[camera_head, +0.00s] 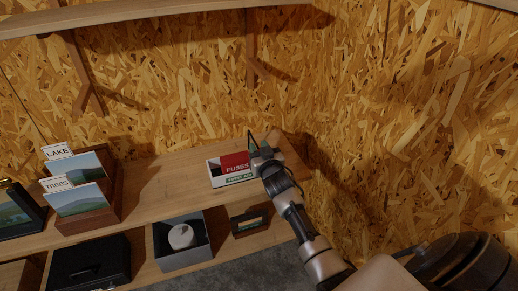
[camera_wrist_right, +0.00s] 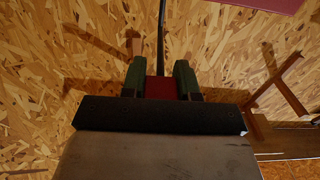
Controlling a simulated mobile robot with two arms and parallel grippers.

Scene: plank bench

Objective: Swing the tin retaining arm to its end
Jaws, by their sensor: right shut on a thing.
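A red and white tin (camera_head: 228,170) marked FUSES and FIRST AID stands on the upper plank at the wall. My right gripper (camera_head: 262,155) is at the tin's right end. In the right wrist view, its two green fingers (camera_wrist_right: 159,82) are shut on a red piece (camera_wrist_right: 160,89), from which a thin dark rod (camera_wrist_right: 161,35) runs upward. I take this rod and red grip for the tin retaining arm. The gripper hides most of the arm in the head view, and its pivot cannot be made out. My left gripper is not in view.
Picture cards labelled LAKE and TREES (camera_head: 80,197) stand in a wooden holder at left. Below are a black case (camera_head: 90,262), a grey open box (camera_head: 182,256) with a white round thing, and a small dark box (camera_head: 249,221). A wall shelf (camera_head: 150,12) runs above.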

